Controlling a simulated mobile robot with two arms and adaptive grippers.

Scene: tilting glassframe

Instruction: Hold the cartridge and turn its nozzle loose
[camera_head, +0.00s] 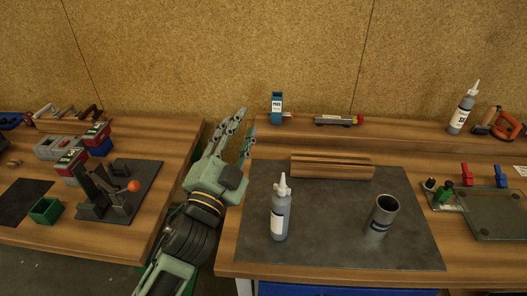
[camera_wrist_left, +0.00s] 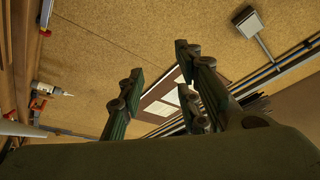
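A grey cartridge (camera_head: 280,215) with a white nozzle (camera_head: 283,184) stands upright on a dark mat (camera_head: 335,255). A similar grey bottle (camera_head: 460,116) with a white tip stands on the raised back shelf at the right. My left gripper (camera_head: 246,126) is open and empty, its fingers pointing up, left of and above the standing cartridge and apart from it. In the left wrist view its spread fingers (camera_wrist_left: 158,78) have nothing between them. My right gripper is not in view.
A dark open cup (camera_head: 382,216) stands right of the cartridge. A grooved wooden block (camera_head: 332,167) lies behind them. A glass plate (camera_head: 497,212) with red and blue clamps is at the right. The left bench carries a fixture (camera_head: 118,192) and a green box (camera_head: 45,211).

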